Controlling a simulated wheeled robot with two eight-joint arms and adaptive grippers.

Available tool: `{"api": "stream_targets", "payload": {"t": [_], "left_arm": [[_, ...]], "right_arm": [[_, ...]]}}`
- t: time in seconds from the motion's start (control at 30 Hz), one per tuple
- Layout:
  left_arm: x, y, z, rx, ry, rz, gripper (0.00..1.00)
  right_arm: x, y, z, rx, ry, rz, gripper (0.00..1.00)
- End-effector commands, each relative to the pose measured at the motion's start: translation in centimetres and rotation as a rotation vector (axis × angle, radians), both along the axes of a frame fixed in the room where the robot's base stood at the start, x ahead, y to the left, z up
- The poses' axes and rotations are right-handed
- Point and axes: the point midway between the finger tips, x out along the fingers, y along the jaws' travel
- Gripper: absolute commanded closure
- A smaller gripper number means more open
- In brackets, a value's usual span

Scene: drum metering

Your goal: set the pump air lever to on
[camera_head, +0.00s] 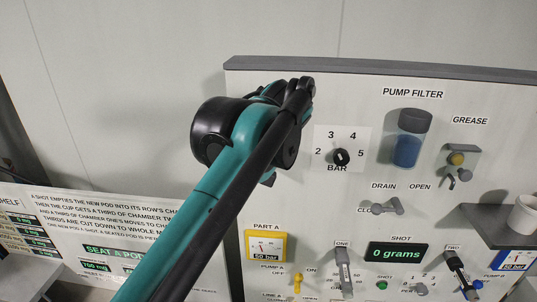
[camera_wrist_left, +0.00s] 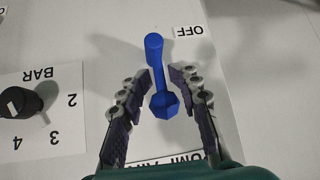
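The pump air lever is a blue lever (camera_wrist_left: 156,68) on the white panel, seen in the left wrist view. Its hub is at the lower end, and its knob points up the picture, beside the OFF label (camera_wrist_left: 189,31). My left gripper (camera_wrist_left: 159,82) is open, with one finger on each side of the lever. No clear contact shows. The PUMP AIR label (camera_wrist_left: 165,160) is partly hidden by the gripper. In the head view my left arm covers the lever. My right gripper is in neither view.
A black BAR knob (camera_head: 340,157) is right of my left arm, and it shows in the left wrist view (camera_wrist_left: 28,100). The blue PUMP FILTER (camera_head: 407,145), drain lever (camera_head: 388,206) and grease valve (camera_head: 457,160) are farther right. A shelf (camera_head: 490,226) holds a white cup (camera_head: 524,214).

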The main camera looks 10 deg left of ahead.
Motion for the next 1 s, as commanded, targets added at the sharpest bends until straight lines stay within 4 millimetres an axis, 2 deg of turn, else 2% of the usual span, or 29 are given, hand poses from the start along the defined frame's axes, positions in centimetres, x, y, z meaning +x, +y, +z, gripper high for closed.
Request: {"api": "stream_targets", "payload": {"t": [0.27,0.7,1.0], "left_arm": [[-0.5,-0.2,0.5,0.0,0.001,0.0,0.7],[-6.5,-1.8,6.6,0.001,0.0,-0.004,0.7],[-8.2,-2.2,8.4,-0.001,0.0,-0.001,0.7]], "right_arm": [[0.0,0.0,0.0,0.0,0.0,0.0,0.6],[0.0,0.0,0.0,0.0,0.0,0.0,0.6],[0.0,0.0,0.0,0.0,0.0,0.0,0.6]]}}
